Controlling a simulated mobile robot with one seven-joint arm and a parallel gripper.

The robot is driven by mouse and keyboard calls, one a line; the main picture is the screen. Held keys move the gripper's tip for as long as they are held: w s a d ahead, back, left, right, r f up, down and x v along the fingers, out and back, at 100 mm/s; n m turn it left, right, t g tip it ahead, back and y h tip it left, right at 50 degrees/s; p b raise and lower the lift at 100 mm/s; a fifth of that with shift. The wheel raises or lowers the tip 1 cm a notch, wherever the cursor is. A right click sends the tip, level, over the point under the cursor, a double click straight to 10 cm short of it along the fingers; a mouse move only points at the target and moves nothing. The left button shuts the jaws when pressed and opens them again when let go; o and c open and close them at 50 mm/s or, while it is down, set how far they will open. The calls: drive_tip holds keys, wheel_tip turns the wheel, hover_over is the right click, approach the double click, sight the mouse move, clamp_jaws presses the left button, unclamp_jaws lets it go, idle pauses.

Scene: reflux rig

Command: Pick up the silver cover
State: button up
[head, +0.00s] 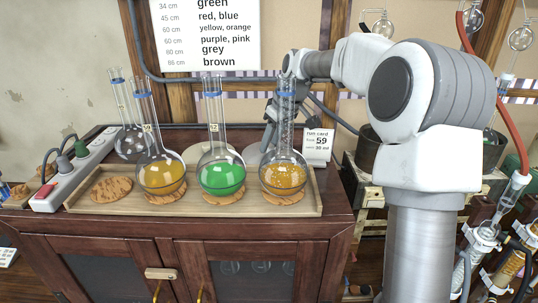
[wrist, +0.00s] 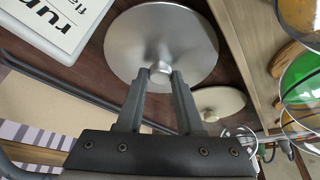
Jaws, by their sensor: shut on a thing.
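The silver cover (wrist: 195,45) is a round, shiny metal disc with a small knob at its centre. In the wrist view my gripper (wrist: 161,76) has its two fingers closed on either side of that knob. In the head view the cover (head: 252,155) shows partly, behind the right-hand flask, and my gripper (head: 270,122) is above it, partly hidden by that flask's neck. I cannot tell whether the cover touches the cabinet top or is just clear of it.
A wooden tray (head: 100,208) in front holds flasks of amber (head: 160,178), green (head: 221,180) and speckled orange (head: 284,178) liquid on cork rings. A cream cover (wrist: 220,101) lies beside the silver one. A run card (head: 318,146) stands close right. A power strip (head: 75,168) is left.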

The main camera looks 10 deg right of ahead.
sight(271, 146)
clamp_jaws()
wheel_tip(271, 146, up, 18)
idle(0.7)
